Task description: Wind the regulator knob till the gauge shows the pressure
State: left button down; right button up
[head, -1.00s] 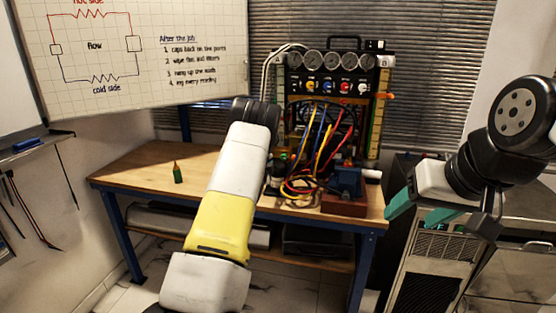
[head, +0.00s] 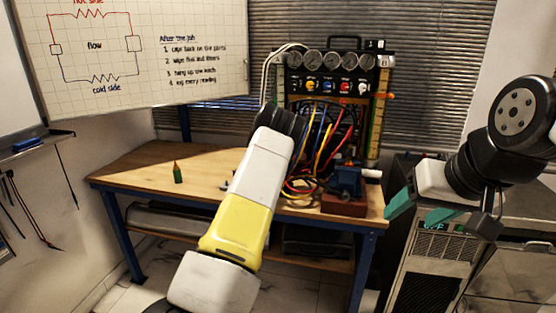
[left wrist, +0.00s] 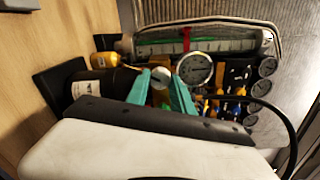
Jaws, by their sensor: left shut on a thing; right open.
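In the left wrist view the teal fingers of my left gripper (left wrist: 161,92) are shut on a small round knob (left wrist: 160,76), which shows between them. Just beside it is a white-faced gauge (left wrist: 195,68) in a metal rim; its reading is too small to tell. In the head view my left arm hides the left gripper and the knob. The gauge rig (head: 335,85) stands at the back of the bench, with a row of small dials along its top. My right gripper (head: 420,211) is open and empty, beside the bench's right end.
Coloured hoses (head: 320,150) loop in front of the rig. A blue vise (head: 348,181) stands at the bench's right. A small green bottle (head: 177,173) stands on the otherwise clear left part of the wooden bench (head: 135,178). A whiteboard (head: 140,50) hangs behind at the left.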

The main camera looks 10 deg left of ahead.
pick_arm(q)
jog(key=shift+f, duration=0.1)
jog(key=c, duration=1.1)
grip_release()
jog(key=s, duration=0.7)
jog(key=shift+s, duration=0.4)
jog(key=shift+d, duration=0.1)
